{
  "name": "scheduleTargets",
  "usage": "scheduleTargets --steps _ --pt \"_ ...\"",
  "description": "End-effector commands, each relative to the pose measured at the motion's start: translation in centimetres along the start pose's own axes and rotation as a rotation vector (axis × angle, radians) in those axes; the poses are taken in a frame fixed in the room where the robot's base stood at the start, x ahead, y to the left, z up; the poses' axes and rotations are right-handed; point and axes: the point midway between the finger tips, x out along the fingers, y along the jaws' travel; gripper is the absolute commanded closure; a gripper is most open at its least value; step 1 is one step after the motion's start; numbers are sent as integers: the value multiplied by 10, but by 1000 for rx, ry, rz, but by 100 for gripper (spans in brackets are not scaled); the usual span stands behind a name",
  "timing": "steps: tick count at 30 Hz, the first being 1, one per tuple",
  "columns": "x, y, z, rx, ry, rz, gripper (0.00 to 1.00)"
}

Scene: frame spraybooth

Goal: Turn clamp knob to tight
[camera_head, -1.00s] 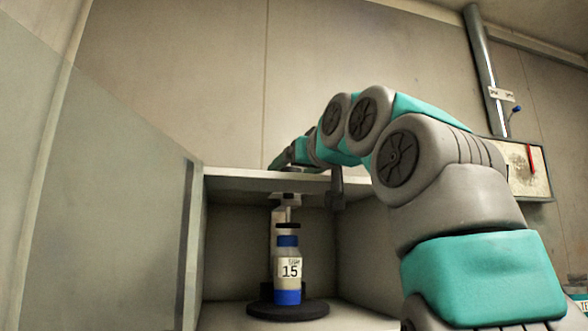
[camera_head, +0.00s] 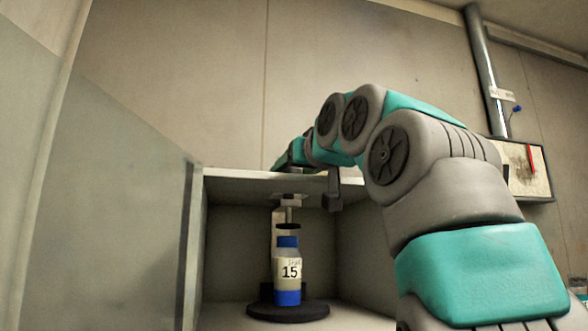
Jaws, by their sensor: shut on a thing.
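Under the top panel of an open grey box, a small clamp (camera_head: 289,213) shows as a thin upright rod with a dark round pad at its lower end. A bottle (camera_head: 288,270) with blue cap, blue base and a label reading 15 stands upright just below the pad, on a dark round base (camera_head: 289,312). A small gap seems to lie between pad and cap. I cannot make out the clamp knob. My teal and grey arm reaches from the right to the box's top edge. Its far end covers my gripper, so fingers and grip are hidden.
The box's top panel (camera_head: 238,175) runs close under my far arm links. A tall grey panel (camera_head: 115,220) stands at left. A pipe (camera_head: 482,75) and a framed panel with a red mark (camera_head: 541,172) are on the right wall. The box floor beside the round base is clear.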

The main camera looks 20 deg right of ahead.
Motion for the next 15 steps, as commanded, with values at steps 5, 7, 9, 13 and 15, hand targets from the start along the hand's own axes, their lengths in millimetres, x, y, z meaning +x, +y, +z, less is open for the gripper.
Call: scheduleTargets --steps 5,7,9,13,15 --pt "0 -2 -1 0 -2 49 90" --pt "-1 -4 -2 -3 -1 74 90" --pt "0 -4 -2 -1 0 102 90" --pt "0 -6 -3 -3 -1 157 90" --pt "0 -6 -4 -3 -1 190 90"
